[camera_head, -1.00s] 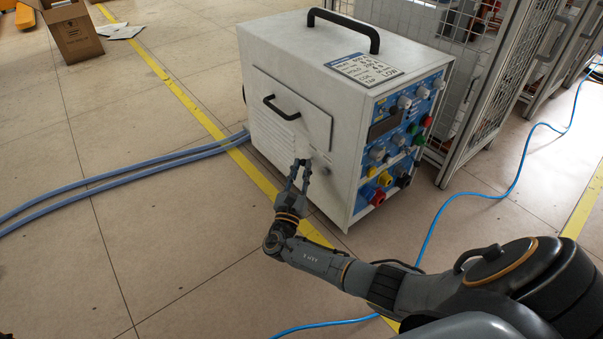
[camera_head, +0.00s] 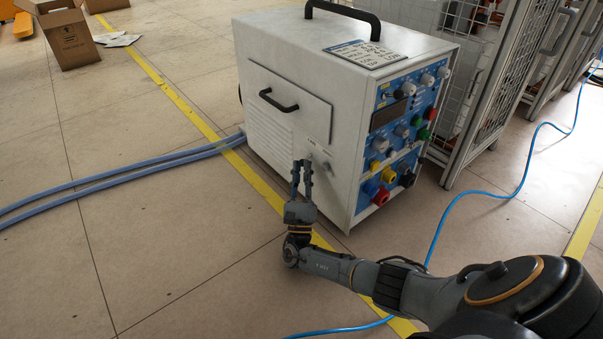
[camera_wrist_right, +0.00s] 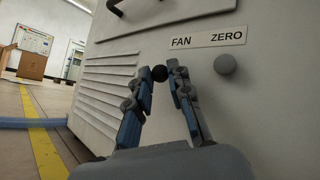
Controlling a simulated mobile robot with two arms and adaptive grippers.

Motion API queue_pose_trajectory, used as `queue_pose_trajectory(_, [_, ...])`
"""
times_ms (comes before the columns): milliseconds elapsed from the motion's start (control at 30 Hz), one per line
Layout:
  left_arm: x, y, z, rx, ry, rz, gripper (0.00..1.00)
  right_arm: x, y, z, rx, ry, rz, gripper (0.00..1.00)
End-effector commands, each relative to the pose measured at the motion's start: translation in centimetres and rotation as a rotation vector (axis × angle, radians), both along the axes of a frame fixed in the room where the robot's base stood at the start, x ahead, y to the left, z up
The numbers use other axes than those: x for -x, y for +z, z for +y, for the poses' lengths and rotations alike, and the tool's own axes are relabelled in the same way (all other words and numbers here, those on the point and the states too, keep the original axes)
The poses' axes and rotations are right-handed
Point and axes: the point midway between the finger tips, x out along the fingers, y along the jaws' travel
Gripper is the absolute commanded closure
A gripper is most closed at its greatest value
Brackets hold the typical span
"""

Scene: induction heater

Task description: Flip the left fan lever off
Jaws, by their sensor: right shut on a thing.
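The induction heater (camera_head: 285,55) is a white cabinet with a blue control front. On its side, the right wrist view shows a "FAN ZERO" label (camera_wrist_right: 208,39). Below and left of the label is a small black ball-ended lever (camera_wrist_right: 159,73). A grey round knob (camera_wrist_right: 225,64) sits to its right, under "ZERO". My right gripper (camera_head: 302,166) is at the lower part of this side panel. In the right wrist view its fingertips (camera_wrist_right: 160,79) are closed around the black lever end. The lever's shaft is hidden. My left gripper is not in view.
A black handle (camera_head: 279,100) sticks out above the gripper. Blue-grey hoses (camera_head: 120,177) run left from the heater. A blue cable (camera_head: 470,195) lies on the floor at right. Wire cages (camera_head: 478,95) stand behind. The floor at left is mostly clear.

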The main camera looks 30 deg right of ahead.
Motion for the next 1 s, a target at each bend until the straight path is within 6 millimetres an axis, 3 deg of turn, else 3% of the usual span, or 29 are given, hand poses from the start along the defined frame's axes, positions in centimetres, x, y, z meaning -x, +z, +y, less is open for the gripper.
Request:
queue_pose_trajectory(300, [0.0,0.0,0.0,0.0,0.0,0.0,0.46,0.1,-0.1,0.1,0.002,0.001,0.003,1.0])
queue_pose_trajectory(333, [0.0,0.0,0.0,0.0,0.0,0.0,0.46,0.1,-0.1,0.1,0.002,0.001,0.003,0.79])
queue_pose_trajectory(433, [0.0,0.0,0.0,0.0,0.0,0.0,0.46,0.0,-0.1,0.0,0.002,0.001,0.003,0.58])
queue_pose_trajectory(767, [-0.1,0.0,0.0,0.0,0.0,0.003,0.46,0.1,-0.1,0.1,0.002,0.001,0.001,0.57])
queue_pose_trajectory(1000, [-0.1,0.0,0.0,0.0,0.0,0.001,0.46,2.0,-1.0,1.6,0.0,0.005,0.002,0.57])
